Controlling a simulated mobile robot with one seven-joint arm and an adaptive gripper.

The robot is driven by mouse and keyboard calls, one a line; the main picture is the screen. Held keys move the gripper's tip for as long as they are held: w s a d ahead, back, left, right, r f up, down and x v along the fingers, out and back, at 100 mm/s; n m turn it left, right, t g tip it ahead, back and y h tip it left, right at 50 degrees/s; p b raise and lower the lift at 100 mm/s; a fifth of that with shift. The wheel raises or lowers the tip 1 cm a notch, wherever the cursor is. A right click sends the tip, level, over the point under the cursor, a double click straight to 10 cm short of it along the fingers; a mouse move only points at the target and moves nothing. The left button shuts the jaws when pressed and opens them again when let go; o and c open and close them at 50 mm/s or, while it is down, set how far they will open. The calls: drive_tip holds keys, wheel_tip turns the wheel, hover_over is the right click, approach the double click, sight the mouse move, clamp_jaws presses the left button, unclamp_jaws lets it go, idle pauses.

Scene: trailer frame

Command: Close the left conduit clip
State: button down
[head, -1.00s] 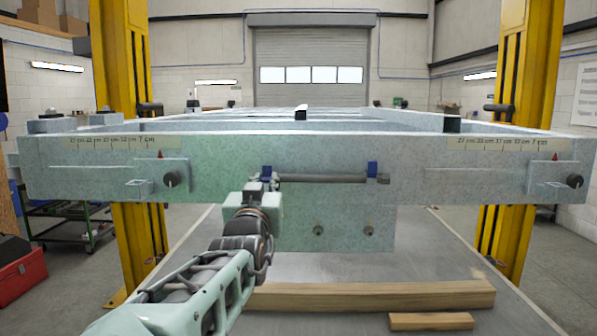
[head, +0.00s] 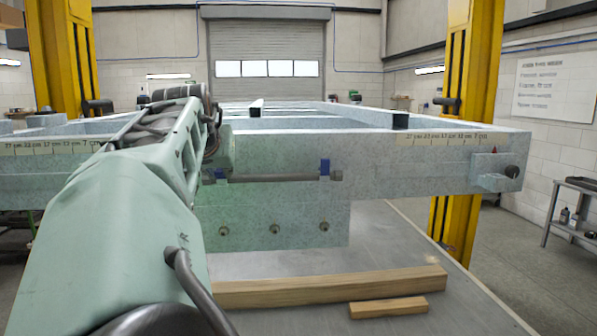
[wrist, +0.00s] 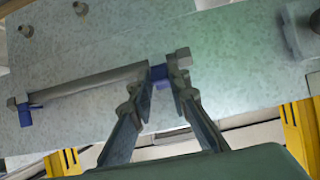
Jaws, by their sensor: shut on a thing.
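The grey conduit (head: 275,178) runs level along the front face of the frame beam (head: 400,165). In the wrist view the conduit (wrist: 85,87) slants across the plate. The left conduit clip (wrist: 159,73) is a small blue piece at one end of it, between the fingers of my gripper (wrist: 163,75). The gripper is shut on this clip. In the head view, my arm covers most of the gripper; a bit of the blue left clip (head: 221,173) shows beside it. The right clip (head: 325,168) is blue and stands up at the other end. How far the left clip is closed cannot be told.
A plate with several round bolts (head: 274,229) hangs below the conduit. Wooden beams (head: 330,287) lie on the grey table (head: 390,235) under the frame. A bracket with a black knob (head: 511,172) sticks out at the right. A yellow post (head: 465,120) stands behind it.

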drive_tip(key=shift+w+r+g, duration=0.35)
drive_tip(key=shift+r+g, duration=0.05)
drive_tip(key=shift+g, duration=0.5)
drive_tip(key=shift+w+g, duration=0.1)
drive_tip(key=shift+g, duration=0.5)
drive_tip(key=shift+a, duration=0.1)
drive_tip(key=c, duration=1.8)
unclamp_jaws()
drive_tip(key=shift+h, duration=0.3)
drive_tip(key=v, duration=1.2)
